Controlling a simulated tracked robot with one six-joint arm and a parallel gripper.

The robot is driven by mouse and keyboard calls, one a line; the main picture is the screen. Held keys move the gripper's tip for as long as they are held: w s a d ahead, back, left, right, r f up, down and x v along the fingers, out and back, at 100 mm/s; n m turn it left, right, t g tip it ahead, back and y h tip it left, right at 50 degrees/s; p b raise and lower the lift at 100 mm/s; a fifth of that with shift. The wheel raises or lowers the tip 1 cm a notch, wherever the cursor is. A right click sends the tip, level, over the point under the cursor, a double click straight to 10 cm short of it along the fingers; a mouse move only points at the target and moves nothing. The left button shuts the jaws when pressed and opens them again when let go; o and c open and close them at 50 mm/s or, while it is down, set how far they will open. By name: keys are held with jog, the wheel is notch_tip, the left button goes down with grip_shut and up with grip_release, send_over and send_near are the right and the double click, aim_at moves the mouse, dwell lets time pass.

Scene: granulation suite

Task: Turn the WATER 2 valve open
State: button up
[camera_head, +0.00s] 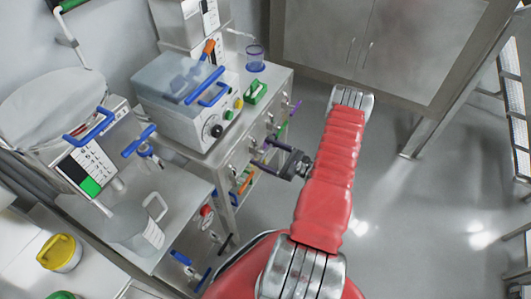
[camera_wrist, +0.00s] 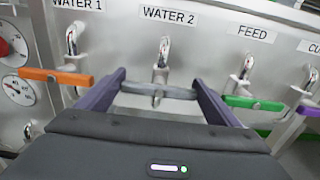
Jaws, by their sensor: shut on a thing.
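The WATER 2 valve (camera_wrist: 162,52) is a bent metal pipe under its WATER 2 label (camera_wrist: 168,18) on a pale panel, in the middle of the wrist view. Its grey handle (camera_wrist: 160,91) lies crosswise, roughly level in the picture. My gripper (camera_wrist: 160,86) has one dark purple-grey finger at each end of this handle and is shut on it. In the head view my gripper (camera_head: 266,157) reaches left to the front of the metal cabinet, and the valve there is too small and covered to make out.
To the left is the WATER 1 valve with an orange handle (camera_wrist: 55,76), beside two dials (camera_wrist: 18,90). To the right is the FEED valve with a green handle (camera_wrist: 254,103), then a purple handle (camera_wrist: 309,111). Open floor (camera_head: 390,215) lies right of my arm.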

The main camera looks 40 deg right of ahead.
jog(key=shift+n, duration=0.3)
jog(key=n, duration=0.4)
jog(key=shift+a, duration=0.1)
jog(key=n, duration=0.4)
jog(key=shift+s+a+f+n, duration=0.1)
jog(key=shift+n, duration=0.2)
jog(key=n, duration=0.4)
jog(key=shift+a+f+n, duration=0.15)
jog(key=shift+n, duration=0.15)
jog(key=shift+a+f+n, duration=0.1)
jog(key=shift+f+n, duration=0.1)
jog(key=shift+n, duration=1.8)
jog(key=shift+s, duration=0.1)
jog(key=o, duration=0.9)
